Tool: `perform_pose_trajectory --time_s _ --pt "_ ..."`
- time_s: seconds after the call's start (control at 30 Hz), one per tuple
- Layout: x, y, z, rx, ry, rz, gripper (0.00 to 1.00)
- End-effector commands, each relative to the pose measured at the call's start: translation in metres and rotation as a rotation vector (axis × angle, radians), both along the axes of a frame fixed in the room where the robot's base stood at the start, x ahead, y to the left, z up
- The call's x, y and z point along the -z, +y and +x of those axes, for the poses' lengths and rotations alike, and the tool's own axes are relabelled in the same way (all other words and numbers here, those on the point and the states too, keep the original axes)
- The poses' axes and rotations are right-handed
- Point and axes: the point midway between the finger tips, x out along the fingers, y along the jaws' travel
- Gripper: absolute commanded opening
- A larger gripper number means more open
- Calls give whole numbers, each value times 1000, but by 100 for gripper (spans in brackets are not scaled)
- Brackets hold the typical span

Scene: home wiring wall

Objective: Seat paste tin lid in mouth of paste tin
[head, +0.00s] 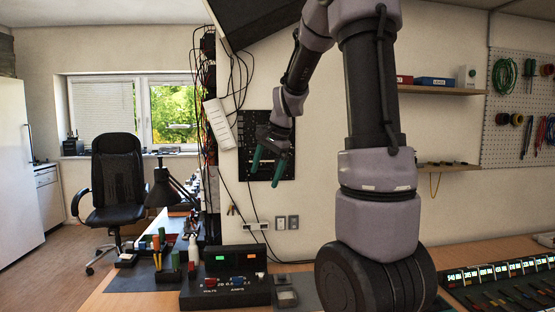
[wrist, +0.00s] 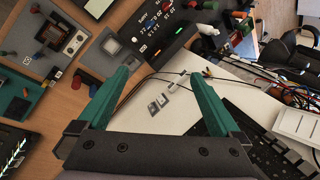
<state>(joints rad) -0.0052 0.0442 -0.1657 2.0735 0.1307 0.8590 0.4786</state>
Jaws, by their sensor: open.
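My gripper (head: 267,172) is open, with two teal fingers pointing down in front of the dark wall panel in the head view. In the wrist view the gap between the fingers (wrist: 160,74) is empty. I cannot identify the paste tin or its lid with certainty. Neither is touched by my gripper.
The power supply (head: 225,289) with lit displays stands on the bench. Bottles and a black lamp (head: 166,188) are left of it. A dark panel (head: 283,130) and hanging cables are on the wall. My arm hides the bench's middle.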

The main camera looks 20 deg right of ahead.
Motion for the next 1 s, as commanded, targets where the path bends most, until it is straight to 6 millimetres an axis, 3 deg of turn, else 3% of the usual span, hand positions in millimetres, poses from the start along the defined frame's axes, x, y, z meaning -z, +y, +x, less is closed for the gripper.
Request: perform_pose_trajectory --time_s 0.1,0.3,0.6,0.8,1.0 --pt "-33 15 -40 -110 -75 -31 100" --pt "-67 36 -108 -295 -188 -109 100" --pt "-83 56 -201 -533 -335 -264 100" --pt "-79 61 -229 -610 -375 -327 100" --pt "-78 61 -233 -622 -381 -337 100"
